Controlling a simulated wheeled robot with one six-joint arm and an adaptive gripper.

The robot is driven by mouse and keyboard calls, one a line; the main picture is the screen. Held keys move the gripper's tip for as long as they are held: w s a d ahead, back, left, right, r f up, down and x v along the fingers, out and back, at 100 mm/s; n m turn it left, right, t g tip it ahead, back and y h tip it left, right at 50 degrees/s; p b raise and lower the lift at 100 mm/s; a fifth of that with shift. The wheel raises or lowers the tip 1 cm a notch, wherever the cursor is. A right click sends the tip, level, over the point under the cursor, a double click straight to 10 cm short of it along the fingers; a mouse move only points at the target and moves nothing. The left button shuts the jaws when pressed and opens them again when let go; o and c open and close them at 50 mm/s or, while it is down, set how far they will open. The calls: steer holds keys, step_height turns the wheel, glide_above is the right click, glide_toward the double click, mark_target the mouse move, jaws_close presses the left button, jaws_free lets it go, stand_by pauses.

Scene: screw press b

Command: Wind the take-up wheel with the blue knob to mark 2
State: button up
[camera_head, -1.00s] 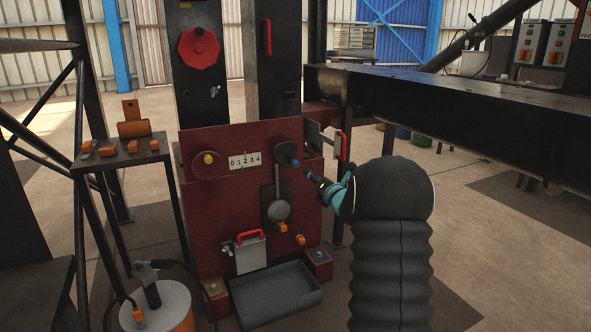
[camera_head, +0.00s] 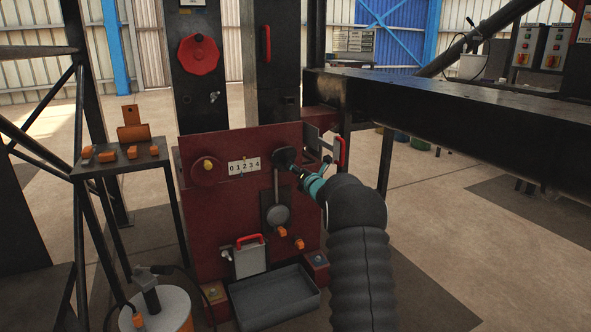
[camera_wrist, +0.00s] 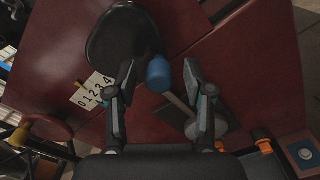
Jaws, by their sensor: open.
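The dark round take-up wheel (camera_head: 284,156) is at the upper right of the red panel. It fills the upper left of the wrist view (camera_wrist: 112,38). Its blue knob (camera_wrist: 159,74) stands out between the two fingers of my gripper (camera_wrist: 158,68). The fingers are open, one on each side of the knob, with a gap visible. In the head view my gripper (camera_head: 293,168) is at the wheel and hides the knob. The white scale plate (camera_head: 244,166) reads 0 to 4, left of the wheel.
A red wheel with a yellow knob (camera_head: 207,168) is left of the scale. A lever with a round grey end (camera_head: 278,214) hangs below the dark wheel. A red-handled plate (camera_head: 338,152) stands at the panel's right edge. A grey tray (camera_head: 274,296) lies below.

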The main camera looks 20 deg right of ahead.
steer(key=shift+w, duration=0.5)
jaws_close()
steer(key=shift+a+f+m, duration=0.1)
steer(key=shift+f+m, duration=0.05)
steer(key=shift+m, duration=0.15)
